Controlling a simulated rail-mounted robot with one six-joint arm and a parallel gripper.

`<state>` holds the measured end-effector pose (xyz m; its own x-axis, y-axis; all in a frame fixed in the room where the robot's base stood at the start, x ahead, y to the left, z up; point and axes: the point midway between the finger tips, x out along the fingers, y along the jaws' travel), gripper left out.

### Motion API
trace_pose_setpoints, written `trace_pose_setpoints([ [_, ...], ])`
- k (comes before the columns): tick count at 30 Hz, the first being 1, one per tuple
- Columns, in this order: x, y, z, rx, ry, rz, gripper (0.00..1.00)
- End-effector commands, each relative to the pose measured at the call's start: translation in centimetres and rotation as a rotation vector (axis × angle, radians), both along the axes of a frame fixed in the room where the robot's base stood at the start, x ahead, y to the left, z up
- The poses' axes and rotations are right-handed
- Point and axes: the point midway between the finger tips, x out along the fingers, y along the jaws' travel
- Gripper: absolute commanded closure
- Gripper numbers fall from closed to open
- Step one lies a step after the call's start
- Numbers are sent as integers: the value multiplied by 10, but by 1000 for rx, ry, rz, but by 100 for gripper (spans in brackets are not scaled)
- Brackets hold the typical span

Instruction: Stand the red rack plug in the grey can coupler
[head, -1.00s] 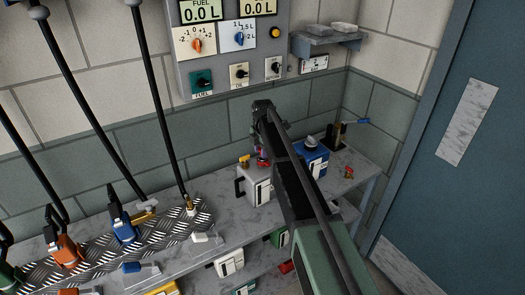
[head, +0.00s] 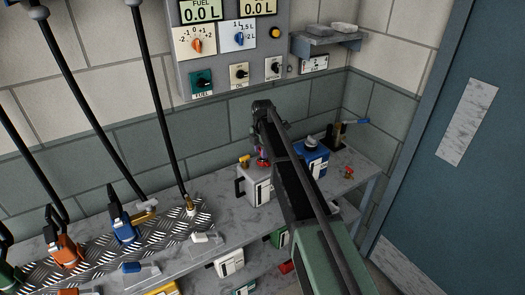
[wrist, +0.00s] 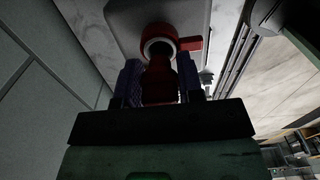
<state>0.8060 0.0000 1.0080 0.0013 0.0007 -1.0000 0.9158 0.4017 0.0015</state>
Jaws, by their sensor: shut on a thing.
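The grey can (head: 258,188) stands on the bench below the end of my arm, with a black handle at its left and a yellow-brown cap on top. My gripper (wrist: 160,78) is shut on the red rack plug (wrist: 159,90), with a dark blue finger pad on each side. The plug shows as a small red spot over the can top in the head view (head: 262,163). In the wrist view, a red ring with a pale inside and a side tab lies at the plug's far end, before a grey surface.
A blue can (head: 313,160) stands close to the right, partly behind my arm. A small red-and-brass fitting (head: 348,173) and a blue-handled post (head: 337,135) are at the bench's right end.

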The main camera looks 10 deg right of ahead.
Motion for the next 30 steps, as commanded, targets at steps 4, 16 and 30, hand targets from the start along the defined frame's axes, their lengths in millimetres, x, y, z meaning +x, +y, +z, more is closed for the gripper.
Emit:
trace_pose_setpoints([
  [4, 0, 0, -4, 0, 0, 0, 88],
  [16, 0, 0, -14, 0, 0, 0, 88],
  [30, 0, 0, -6, 0, 0, 0, 88],
])
